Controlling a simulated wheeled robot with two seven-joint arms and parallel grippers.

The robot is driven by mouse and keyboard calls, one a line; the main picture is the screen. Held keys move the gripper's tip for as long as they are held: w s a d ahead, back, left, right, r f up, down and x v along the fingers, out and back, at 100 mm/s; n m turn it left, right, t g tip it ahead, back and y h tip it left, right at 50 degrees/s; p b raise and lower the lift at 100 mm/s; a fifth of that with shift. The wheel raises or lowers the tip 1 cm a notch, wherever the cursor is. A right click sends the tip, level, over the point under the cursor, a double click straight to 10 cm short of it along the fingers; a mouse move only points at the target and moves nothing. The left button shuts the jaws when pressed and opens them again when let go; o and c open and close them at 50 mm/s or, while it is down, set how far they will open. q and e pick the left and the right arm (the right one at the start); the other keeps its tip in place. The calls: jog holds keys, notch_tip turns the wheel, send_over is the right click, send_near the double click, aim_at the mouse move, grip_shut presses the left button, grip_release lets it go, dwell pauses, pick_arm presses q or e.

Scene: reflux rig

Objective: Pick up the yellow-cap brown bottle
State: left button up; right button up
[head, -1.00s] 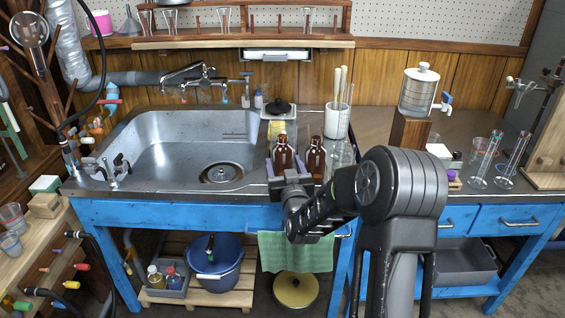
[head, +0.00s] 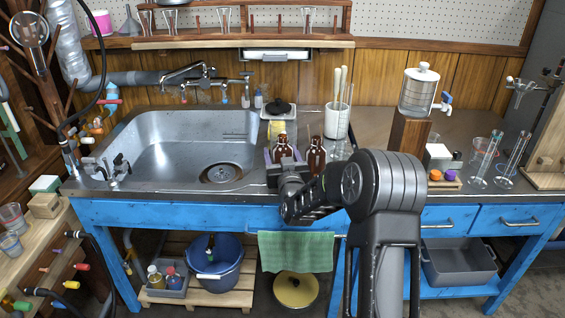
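Two brown bottles stand side by side on the counter to the right of the sink. The left brown bottle (head: 283,146) is upright between the purple-edged fingers of my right gripper (head: 283,156). The fingers look spread, one on each side of it, and I cannot make out contact. The right brown bottle (head: 316,152) stands just right of the gripper. I cannot make out a yellow cap on either bottle; their lower parts are hidden by my gripper and arm. My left gripper is not in view.
The steel sink (head: 180,150) is open to the left. A white container with utensils (head: 338,121) stands behind the bottles. A dispenser on a wooden block (head: 408,134) and glass cylinders (head: 485,160) stand to the right. A green towel (head: 296,252) hangs at the front edge.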

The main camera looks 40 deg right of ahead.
jog(key=shift+c, duration=0.2)
grip_shut()
dwell(0.6)
